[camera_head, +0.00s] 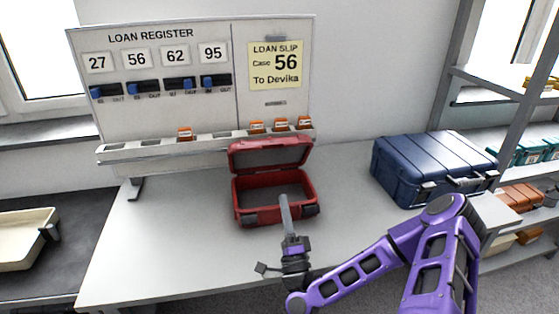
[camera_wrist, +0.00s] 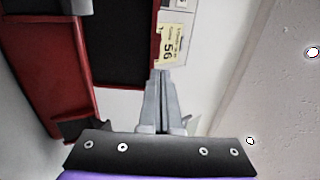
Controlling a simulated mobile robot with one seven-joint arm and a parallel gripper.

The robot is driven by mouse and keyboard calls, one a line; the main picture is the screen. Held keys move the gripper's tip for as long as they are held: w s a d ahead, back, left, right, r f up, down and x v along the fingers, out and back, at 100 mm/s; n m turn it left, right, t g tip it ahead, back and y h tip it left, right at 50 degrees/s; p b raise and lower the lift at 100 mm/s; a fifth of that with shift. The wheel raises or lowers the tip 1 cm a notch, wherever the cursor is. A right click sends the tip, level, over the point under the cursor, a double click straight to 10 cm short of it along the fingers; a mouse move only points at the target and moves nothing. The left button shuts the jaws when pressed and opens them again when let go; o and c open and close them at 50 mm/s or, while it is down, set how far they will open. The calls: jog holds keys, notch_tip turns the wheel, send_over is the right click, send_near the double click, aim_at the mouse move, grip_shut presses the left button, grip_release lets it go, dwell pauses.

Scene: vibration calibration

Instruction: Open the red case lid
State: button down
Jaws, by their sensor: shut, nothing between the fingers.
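The red case (camera_head: 272,215) stands on the grey table with its lid (camera_head: 270,154) raised and leaning back, so its dark inside shows. In the wrist view the red case (camera_wrist: 85,85) fills the left side, with its dark inside visible. My gripper (camera_head: 284,200) is shut and empty. In the head view it overlaps the front of the case's opening and hides part of it. In the wrist view my gripper (camera_wrist: 160,75) points upward beside the case's red edge. I cannot tell whether the fingers touch the case.
A closed blue case (camera_head: 425,165) stands to the right on the table. Behind is the loan register board (camera_head: 150,70) with a yellow loan slip (camera_head: 275,64) and a ledge holding orange tags (camera_head: 256,126). A cream tray (camera_head: 25,240) is at far left. The table left of the red case is clear.

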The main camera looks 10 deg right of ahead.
aim_at(273, 145)
jog(key=p+x, duration=0.1)
jog(key=x, duration=1.3)
jog(key=shift+d+p, duration=0.1)
jog(key=shift+p, duration=0.3)
